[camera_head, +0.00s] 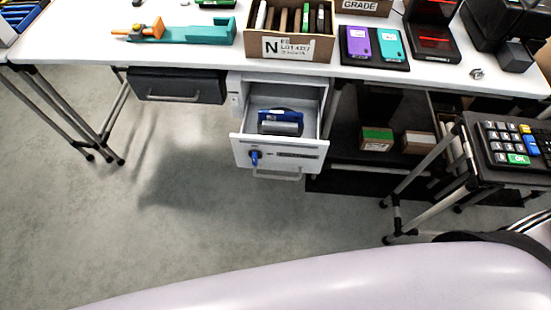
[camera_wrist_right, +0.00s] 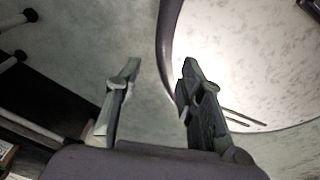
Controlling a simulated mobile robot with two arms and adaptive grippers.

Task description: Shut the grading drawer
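A white drawer (camera_head: 280,152) stands pulled out under the table, in the middle of the head view. Its front has a grey bar handle (camera_head: 277,176), a label strip, and a blue key or knob (camera_head: 254,158) at the left. Inside lie a blue item (camera_head: 280,115) and a grey item (camera_head: 281,128). My right gripper (camera_wrist_right: 160,65) shows in the right wrist view with its two fingers apart and nothing between them. It is not seen in the head view, and the drawer cannot be made out in the wrist view. My left gripper is not in view.
A dark drawer (camera_head: 178,86) left of the white one is shut. The white table (camera_head: 210,62) above holds cartons and phones. At the right, a stand carries a keypad (camera_head: 515,143). The floor (camera_head: 185,190) before the drawers is clear.

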